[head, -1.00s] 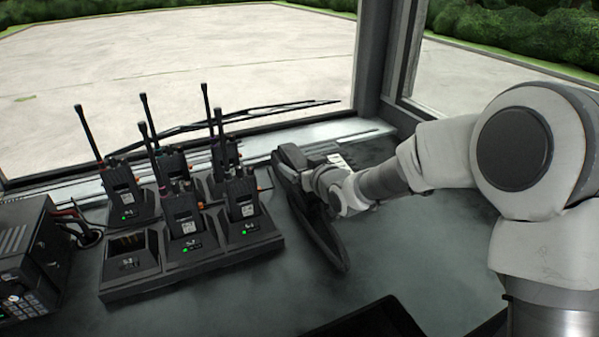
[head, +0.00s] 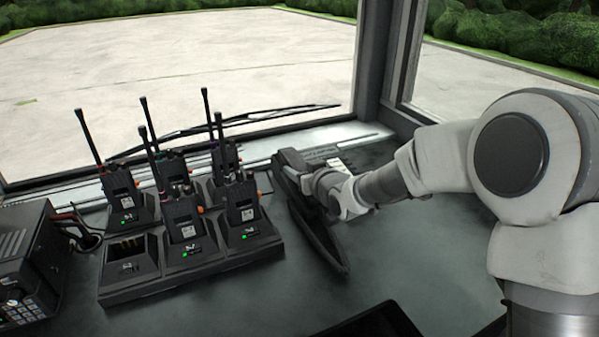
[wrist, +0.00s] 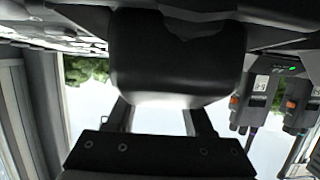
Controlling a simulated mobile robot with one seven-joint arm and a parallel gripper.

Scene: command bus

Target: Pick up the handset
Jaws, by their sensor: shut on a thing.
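The handset (head: 322,240) is a long dark piece at the right of the radios in the head view. It slants from the window ledge toward the front of the dash. My gripper (head: 311,186) is shut on it near its upper part, reaching in from the right. In the wrist view a broad black rounded part of the handset (wrist: 175,60) fills the space between and beyond my fingers. The fingertips are hidden behind it. I cannot tell whether the handset is clear of the surface below.
A charger rack (head: 195,283) with several upright radios stands left of the handset; its front-left slot is empty. A black radio set (head: 28,262) is at the far left. The dark dash (head: 420,260) is clear at the right. A window pillar (head: 380,55) rises behind.

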